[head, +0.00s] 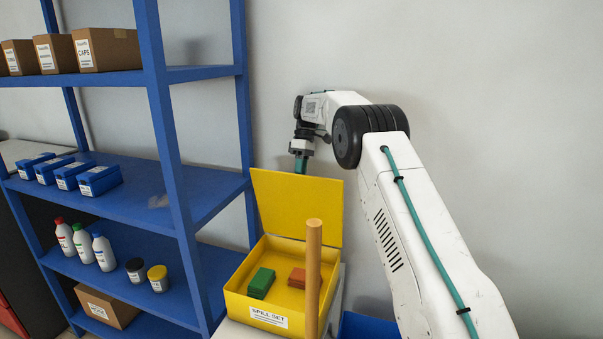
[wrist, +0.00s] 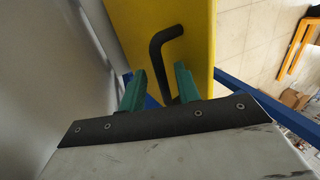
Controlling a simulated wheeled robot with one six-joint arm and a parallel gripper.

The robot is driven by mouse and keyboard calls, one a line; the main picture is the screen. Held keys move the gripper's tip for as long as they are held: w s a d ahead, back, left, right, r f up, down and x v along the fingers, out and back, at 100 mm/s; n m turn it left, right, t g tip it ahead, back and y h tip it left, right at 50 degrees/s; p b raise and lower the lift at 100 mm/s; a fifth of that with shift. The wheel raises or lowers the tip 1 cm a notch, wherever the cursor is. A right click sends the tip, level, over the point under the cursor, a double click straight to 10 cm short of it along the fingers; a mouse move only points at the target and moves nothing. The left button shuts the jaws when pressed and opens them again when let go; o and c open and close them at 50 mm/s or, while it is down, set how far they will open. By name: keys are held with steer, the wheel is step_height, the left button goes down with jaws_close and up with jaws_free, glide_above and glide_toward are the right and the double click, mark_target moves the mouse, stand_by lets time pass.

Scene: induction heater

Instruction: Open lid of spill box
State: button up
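The yellow spill box (head: 262,318) stands at the lower middle of the head view, with a "SPILL SET" label on its front. Its lid (head: 298,208) stands raised, roughly upright at the box's back edge. A green block (head: 261,283) and an orange-brown block (head: 297,277) lie inside. My gripper (head: 300,168) is behind the lid's top edge, pointing down, its tips partly hidden. In the wrist view the lid (wrist: 200,45) shows a bent black handle (wrist: 160,50). The green fingers (wrist: 160,88) are apart, with the handle's lower part between them; I see no grip on it.
A blue shelf rack (head: 165,150) with boxes and bottles stands close on the left. A wooden pole (head: 313,275) rises in front of the box. A grey wall (head: 500,100) is behind my arm.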

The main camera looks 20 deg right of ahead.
steer(key=r, duration=0.2)
steer(key=s+r, duration=0.1)
steer(key=shift+r, duration=0.35)
steer(key=s+a+r, duration=0.1)
steer(key=s+a, duration=0.1)
steer(key=s, duration=1.3)
steer(key=shift+r, duration=0.15)
steer(key=shift+a, duration=0.1)
